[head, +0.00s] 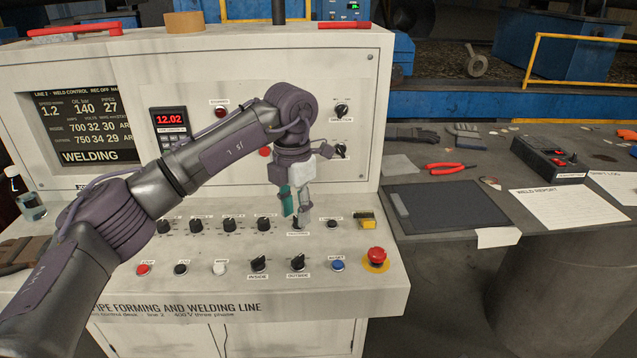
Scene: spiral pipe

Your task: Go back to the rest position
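My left arm reaches in from the left across the white control desk (340,290). Its gripper (296,214) points down at the sloping panel, at the right end of the upper row of black knobs. The fingertips are at or just above a small dark knob (297,224), which they partly cover. I cannot tell whether they touch it, or whether the fingers are open or shut. My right gripper is not in view.
A red emergency button (376,255) and a yellow-topped switch (367,219) are right of the gripper. The upright panel with its red display (170,120) stands close behind. A dark bench (440,260) on the right holds a tablet, pliers (449,168) and papers.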

